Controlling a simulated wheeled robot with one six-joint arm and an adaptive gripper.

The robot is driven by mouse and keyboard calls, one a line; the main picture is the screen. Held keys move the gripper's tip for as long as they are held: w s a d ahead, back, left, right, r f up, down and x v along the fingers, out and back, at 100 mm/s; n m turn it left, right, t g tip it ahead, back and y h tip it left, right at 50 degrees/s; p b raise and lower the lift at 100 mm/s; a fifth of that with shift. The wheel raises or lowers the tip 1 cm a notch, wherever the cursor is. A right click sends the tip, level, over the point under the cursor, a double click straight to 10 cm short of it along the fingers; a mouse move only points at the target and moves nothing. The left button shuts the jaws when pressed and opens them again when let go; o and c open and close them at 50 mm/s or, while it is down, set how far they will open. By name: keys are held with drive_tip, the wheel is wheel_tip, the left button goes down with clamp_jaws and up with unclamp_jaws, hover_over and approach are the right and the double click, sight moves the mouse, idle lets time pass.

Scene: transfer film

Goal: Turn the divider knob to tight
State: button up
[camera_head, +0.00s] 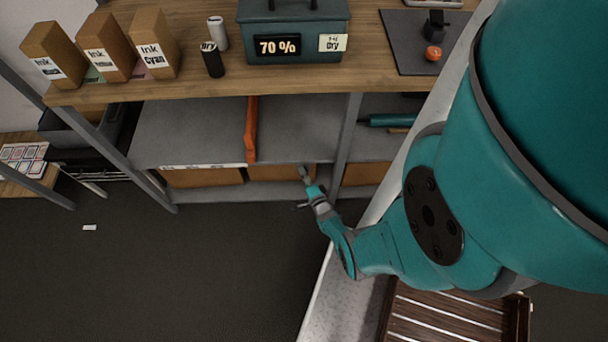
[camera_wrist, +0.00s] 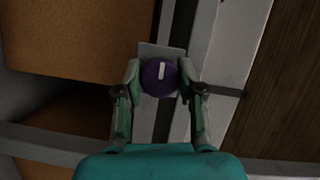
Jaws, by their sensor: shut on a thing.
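The divider knob (camera_wrist: 158,75) is round and purple with a pale bar mark on its face. In the wrist view it sits on a small grey plate (camera_wrist: 148,50), between the two fingertips. The mark runs nearly straight up and down in that view. My gripper (camera_wrist: 159,79) is shut on the knob, with one finger on each side. In the head view my gripper (camera_head: 306,177) is low at the shelf front, near the foot of the orange divider (camera_head: 251,130). The knob cannot be made out there. No tight label is readable.
Cardboard boxes (camera_head: 203,178) stand under the grey shelf (camera_head: 190,130). A shelf post (camera_head: 347,140) rises right of my gripper. Ink boxes (camera_head: 155,45) and a teal unit reading 70 % (camera_head: 293,30) stand on the wooden top. The floor (camera_head: 200,265) at left is mostly clear.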

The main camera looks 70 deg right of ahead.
drive_tip(key=o, duration=1.1)
drive_tip(key=shift+d, duration=0.1)
drive_tip(key=shift+o, duration=0.2)
drive_tip(key=v, duration=0.7)
drive_tip(key=shift+s+a, duration=0.2)
drive_tip(key=shift+a, duration=0.05)
